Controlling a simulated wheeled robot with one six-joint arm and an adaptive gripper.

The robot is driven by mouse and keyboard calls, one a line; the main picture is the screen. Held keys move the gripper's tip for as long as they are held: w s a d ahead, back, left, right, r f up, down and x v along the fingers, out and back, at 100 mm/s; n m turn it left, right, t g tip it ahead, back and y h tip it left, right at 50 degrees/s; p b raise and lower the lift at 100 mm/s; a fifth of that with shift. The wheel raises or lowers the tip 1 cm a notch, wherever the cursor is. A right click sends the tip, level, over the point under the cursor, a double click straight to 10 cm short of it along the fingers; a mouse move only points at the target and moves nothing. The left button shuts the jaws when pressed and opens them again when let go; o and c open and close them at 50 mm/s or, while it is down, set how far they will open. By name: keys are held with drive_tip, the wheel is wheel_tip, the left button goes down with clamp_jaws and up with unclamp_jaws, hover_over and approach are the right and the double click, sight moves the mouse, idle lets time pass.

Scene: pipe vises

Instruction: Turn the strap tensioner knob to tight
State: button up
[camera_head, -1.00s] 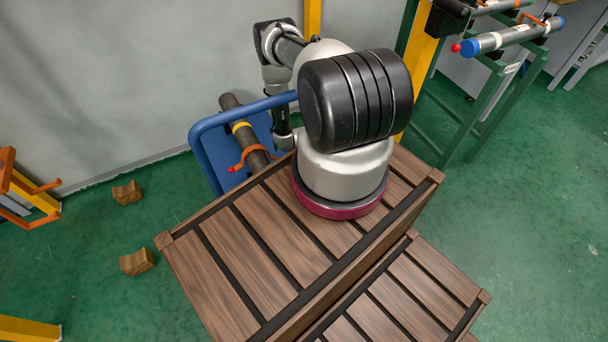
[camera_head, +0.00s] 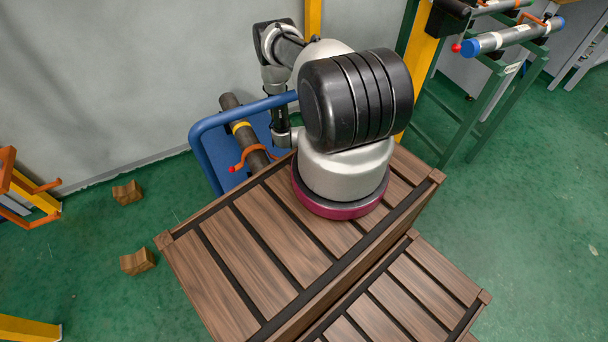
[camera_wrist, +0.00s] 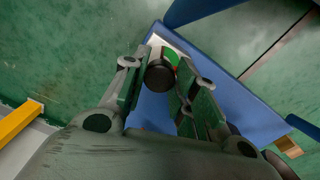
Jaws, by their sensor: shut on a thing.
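The strap tensioner knob (camera_wrist: 158,76) is a dark round knob in the wrist view. It stands in front of a small white plate with a green patch (camera_wrist: 171,56) at the corner of a blue panel. My gripper (camera_wrist: 161,68) has its fingers on either side of the knob and is shut on it. The knob's pointer and any other markings cannot be made out. In the head view the knob and my fingertips are hidden behind my arm and the crate.
A blue cart (camera_head: 207,150) carries a dark pipe (camera_head: 230,103) with an orange strap (camera_head: 251,151). A wooden slatted crate (camera_head: 235,262) stands in front. A green rack (camera_head: 508,92) holds more pipes at right. Two wooden blocks (camera_head: 127,192) (camera_head: 137,262) lie on the floor.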

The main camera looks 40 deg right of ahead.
idle(0.5)
drive_tip(key=o, duration=1)
drive_tip(key=shift+r, duration=0.1)
drive_tip(key=r, duration=1.2)
drive_tip(key=shift+a, duration=0.2)
drive_tip(key=shift+f, duration=0.1)
